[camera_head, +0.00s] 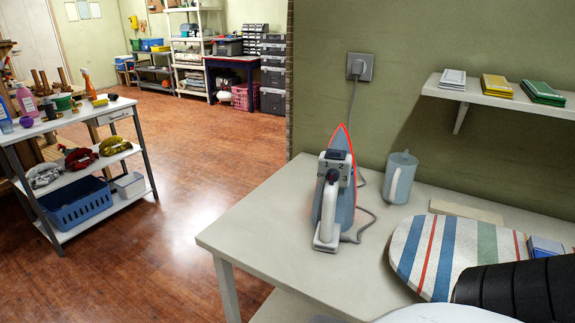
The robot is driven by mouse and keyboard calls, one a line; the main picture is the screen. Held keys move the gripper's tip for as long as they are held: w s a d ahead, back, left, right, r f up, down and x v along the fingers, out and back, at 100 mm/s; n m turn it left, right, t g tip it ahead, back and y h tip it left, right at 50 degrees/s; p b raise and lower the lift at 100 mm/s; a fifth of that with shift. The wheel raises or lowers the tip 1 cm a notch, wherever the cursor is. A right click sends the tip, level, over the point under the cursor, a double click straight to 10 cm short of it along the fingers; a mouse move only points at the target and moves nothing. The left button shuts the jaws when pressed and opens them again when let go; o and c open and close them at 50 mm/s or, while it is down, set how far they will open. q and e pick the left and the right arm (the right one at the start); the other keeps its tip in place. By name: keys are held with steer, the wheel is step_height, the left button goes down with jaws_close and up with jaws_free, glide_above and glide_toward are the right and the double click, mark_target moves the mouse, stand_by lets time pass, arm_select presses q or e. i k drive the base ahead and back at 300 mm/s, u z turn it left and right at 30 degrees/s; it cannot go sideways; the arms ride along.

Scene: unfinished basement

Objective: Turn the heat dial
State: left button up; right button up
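A grey-and-white clothes iron (345,210) stands upright on its heel on the pale table (285,240). Its soleplate edge near the tip shows a red outline. The heat dial (332,176) is a dark round knob facing me near the top of the handle, with the numbers 0, 1, 2 and 3 around it. I cannot tell for sure which number it points to. The iron's cord runs behind it up to a wall socket (360,67). Neither gripper is in view.
A grey jug (400,178) stands behind the iron to the right. A striped ironing board (440,250) lies at the table's right. The table's left front is clear. A white cart (75,175) stands at the left.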

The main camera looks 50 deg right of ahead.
mark_target(332, 175)
steer(key=i, duration=2.8)
steer(key=z, duration=3.3)
